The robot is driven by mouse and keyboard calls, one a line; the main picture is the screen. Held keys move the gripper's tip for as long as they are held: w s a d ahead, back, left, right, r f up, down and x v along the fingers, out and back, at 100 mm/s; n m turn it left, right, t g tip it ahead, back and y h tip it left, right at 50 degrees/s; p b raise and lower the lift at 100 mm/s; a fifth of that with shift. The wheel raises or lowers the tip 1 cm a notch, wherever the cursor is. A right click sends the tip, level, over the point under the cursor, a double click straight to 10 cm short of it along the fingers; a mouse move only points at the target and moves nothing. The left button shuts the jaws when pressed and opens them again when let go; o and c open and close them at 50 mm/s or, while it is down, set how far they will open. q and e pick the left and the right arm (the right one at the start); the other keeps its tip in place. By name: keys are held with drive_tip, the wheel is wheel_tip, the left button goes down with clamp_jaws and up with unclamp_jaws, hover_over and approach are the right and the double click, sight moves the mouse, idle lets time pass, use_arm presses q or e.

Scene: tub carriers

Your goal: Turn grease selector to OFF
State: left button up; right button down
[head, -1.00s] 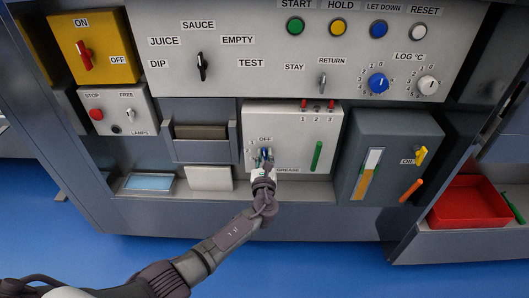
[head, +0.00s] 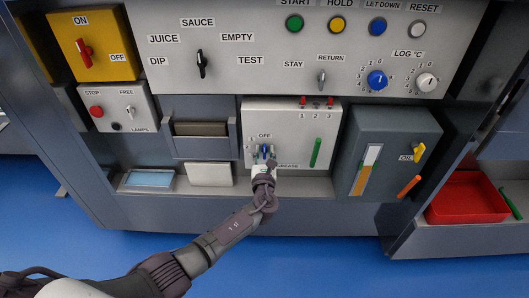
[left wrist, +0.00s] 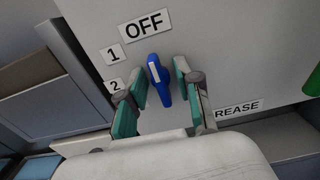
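The grease selector is a blue knob (left wrist: 159,80) with a white mark on the pale grease panel. In the left wrist view its marked end points up towards the OFF label (left wrist: 144,25); the labels 1 (left wrist: 113,54) and 2 (left wrist: 115,85) are to its left. My left gripper (left wrist: 160,92) is open, with one teal-padded finger on each side of the knob and narrow gaps visible. In the head view the left gripper (head: 264,156) is at the knob (head: 264,150), just below OFF (head: 264,135). My right gripper is not in view.
A green bar (head: 316,153) and red-tipped switches (head: 317,102) are on the same panel. A ledge (head: 300,187) runs below. A grey box with a yellow OIL handle (head: 419,152) is to the right. The blue floor (head: 320,265) in front is clear.

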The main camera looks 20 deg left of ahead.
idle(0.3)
use_arm(q)
drive_tip(key=v, duration=1.2)
